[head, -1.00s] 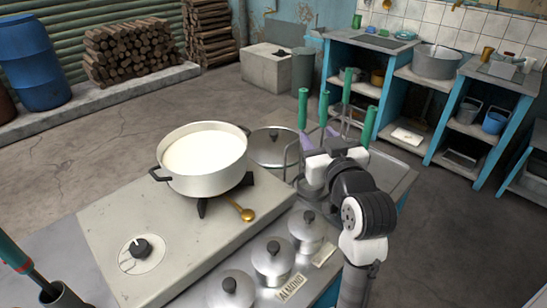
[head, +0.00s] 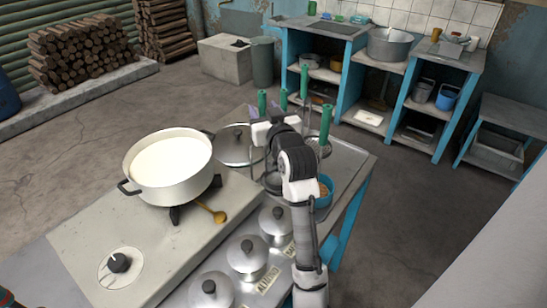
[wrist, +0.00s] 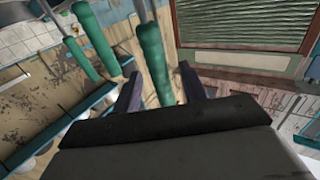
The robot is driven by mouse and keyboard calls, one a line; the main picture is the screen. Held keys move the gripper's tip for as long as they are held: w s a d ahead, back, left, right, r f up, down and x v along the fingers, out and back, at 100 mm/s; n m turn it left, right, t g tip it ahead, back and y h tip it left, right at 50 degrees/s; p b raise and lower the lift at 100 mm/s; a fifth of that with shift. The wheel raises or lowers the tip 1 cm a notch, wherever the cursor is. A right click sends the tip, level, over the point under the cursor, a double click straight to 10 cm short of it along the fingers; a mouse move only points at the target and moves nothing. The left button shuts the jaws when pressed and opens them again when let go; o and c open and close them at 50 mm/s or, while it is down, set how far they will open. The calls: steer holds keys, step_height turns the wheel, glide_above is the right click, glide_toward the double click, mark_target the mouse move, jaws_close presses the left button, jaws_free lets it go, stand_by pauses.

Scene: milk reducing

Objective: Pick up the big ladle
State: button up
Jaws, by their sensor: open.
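Several green-handled utensils stand in a wire rack beside the stove; I cannot tell for sure which is the big ladle. My gripper (head: 265,113) is at the rack, its purple fingers open to either side of the leftmost green handle (head: 262,101) in the head view. In the wrist view my gripper (wrist: 160,76) is open, with one green handle (wrist: 154,50) reaching down between the fingertips. I see no clear grip on it. Two more green handles (wrist: 94,42) are to its left. The utensils' lower ends are largely hidden by my arm. A slotted utensil (head: 316,145) hangs at the right.
A pot of white liquid (head: 172,187) stands on the stove (head: 75,240), with a golden spoon (head: 212,212) beside it. A lidded pan (head: 233,158) is left of the rack. Several lidded canisters (head: 246,258) line the front. A blue bowl (head: 324,200) sits right of my arm.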

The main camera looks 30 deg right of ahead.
steer(key=shift+w+d, duration=0.1)
steer(key=shift+w, duration=0.55)
steer(key=c, duration=0.9)
jaws_close()
steer(key=shift+r, duration=0.1)
